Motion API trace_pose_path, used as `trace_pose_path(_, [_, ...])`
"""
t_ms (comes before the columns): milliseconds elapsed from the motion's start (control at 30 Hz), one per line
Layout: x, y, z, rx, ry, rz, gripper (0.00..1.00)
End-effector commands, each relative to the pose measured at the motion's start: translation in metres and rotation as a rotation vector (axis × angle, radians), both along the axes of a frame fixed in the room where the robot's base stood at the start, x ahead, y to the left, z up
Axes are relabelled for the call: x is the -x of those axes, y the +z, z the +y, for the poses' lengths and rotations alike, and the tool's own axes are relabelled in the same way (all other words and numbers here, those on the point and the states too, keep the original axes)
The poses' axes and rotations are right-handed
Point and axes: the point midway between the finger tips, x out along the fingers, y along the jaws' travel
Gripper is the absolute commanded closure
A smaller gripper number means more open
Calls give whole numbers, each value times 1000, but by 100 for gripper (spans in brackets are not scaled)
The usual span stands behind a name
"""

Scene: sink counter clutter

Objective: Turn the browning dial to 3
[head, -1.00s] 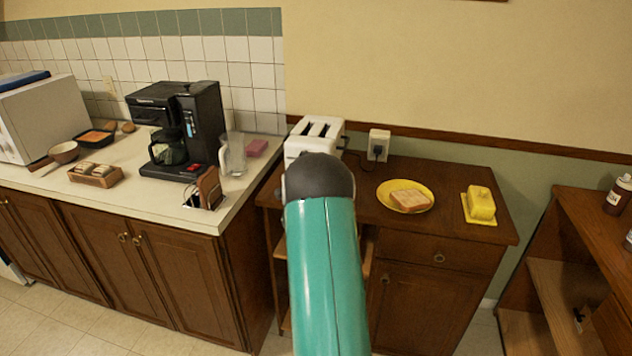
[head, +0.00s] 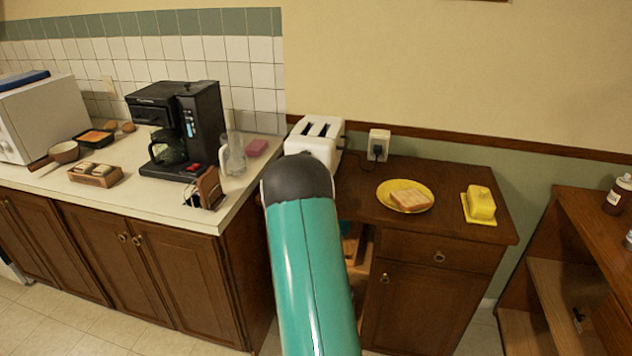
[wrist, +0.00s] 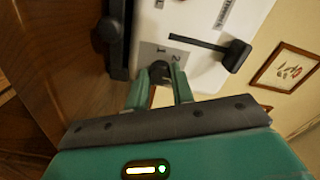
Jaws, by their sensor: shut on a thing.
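The white toaster (head: 318,137) stands on the wooden cabinet at its back left, with two slots on top. Its white end face (wrist: 208,20) fills the upper middle of the wrist view, turned on its side. My gripper (wrist: 160,79) is shut on the dial, one green finger on each side. The dial's pointer and the numeral 3 cannot be made out. In the head view my arm hides the gripper and dial.
A black lever (wrist: 236,55) juts from the toaster face close to the fingers. A yellow plate (head: 383,193) with bread and a yellow butter dish (head: 480,205) sit to the right. A glass pitcher (head: 234,158) stands on the left counter.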

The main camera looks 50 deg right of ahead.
Motion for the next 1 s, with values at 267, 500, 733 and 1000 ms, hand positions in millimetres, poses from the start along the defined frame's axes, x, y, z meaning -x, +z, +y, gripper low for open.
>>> trace_pose_path(267, [0, 0, 0, 0, -1, -1, 54])
trace_pose_path(500, [0, 0, 0, -1, 0, -2, 54])
trace_pose_path(733, [6, 1, 17, -1, 1, -2, 54])
trace_pose_path(1000, [29, 1, 70, 0, 2, -1, 54])
